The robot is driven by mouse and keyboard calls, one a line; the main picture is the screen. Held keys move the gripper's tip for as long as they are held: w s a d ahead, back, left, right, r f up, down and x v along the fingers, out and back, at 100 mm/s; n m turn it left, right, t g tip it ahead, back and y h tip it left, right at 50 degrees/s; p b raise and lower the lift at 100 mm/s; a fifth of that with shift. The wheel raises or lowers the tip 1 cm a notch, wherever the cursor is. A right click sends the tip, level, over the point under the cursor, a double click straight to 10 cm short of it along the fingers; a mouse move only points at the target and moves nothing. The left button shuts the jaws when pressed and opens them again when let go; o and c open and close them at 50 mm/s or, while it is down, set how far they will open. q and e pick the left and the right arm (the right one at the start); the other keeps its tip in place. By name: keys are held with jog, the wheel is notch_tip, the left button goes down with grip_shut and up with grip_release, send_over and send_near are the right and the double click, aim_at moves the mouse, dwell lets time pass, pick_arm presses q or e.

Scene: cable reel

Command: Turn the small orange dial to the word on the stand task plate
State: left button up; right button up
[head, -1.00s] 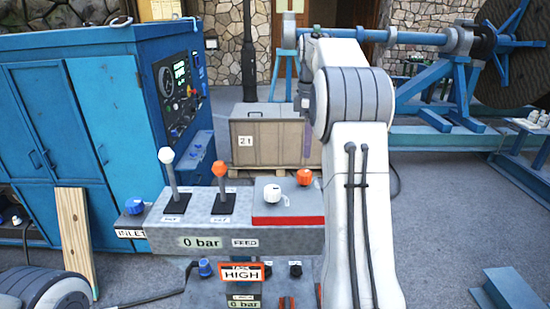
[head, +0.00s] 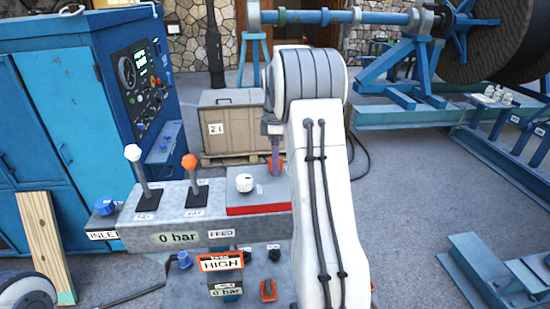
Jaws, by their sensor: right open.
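The task plate (head: 221,263) is orange-framed on the stand's front and reads HIGH. My left gripper is not in view.
Two levers, one white-topped (head: 133,153) and one orange-topped (head: 189,162), rise left of the dial. A blue INLET knob (head: 105,206) is at the stand's left end. A blue cabinet (head: 60,130) and a crate (head: 232,120) stand behind.

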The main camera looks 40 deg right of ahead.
jog(key=c, duration=1.2)
grip_shut()
jog(key=shift+m, duration=0.3)
jog(key=m+p, duration=0.1)
jog(key=m, duration=0.2)
jog(key=shift+r, duration=0.1)
jog(key=shift+w+m+p, duration=0.15)
jog(key=shift+m+p, duration=0.25)
jog(key=shift+m, duration=2.3)
